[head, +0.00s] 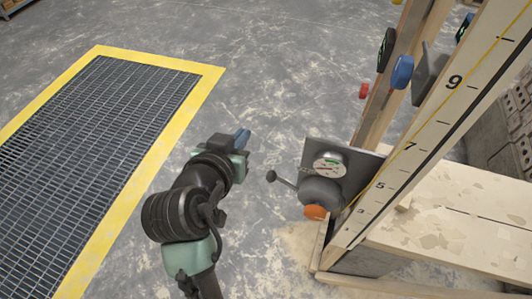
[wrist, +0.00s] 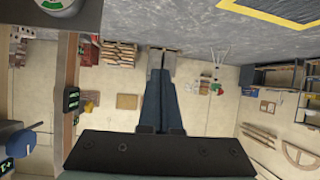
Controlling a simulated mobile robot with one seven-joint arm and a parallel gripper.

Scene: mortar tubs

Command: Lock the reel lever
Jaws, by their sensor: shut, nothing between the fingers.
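The reel (head: 322,190) is a dark grey round housing on a metal plate at the foot of the measuring post. Its lever (head: 284,180) is a thin rod with a dark ball at the end, pointing left and slightly up in the head view. An orange knob (head: 316,212) sits at the reel's lower front. My gripper (head: 243,137) is left of and above the lever ball, apart from it. Its fingers are together and empty, also in the wrist view (wrist: 163,60). The wrist view does not show the lever.
A round dial (head: 330,165) is fixed above the reel; part of a dial (wrist: 55,4) shows in the wrist view. The numbered post (head: 430,130) and wooden uprights carry coloured knobs. A yellow-edged floor grate (head: 100,120) lies left. Floor between gripper and reel is clear.

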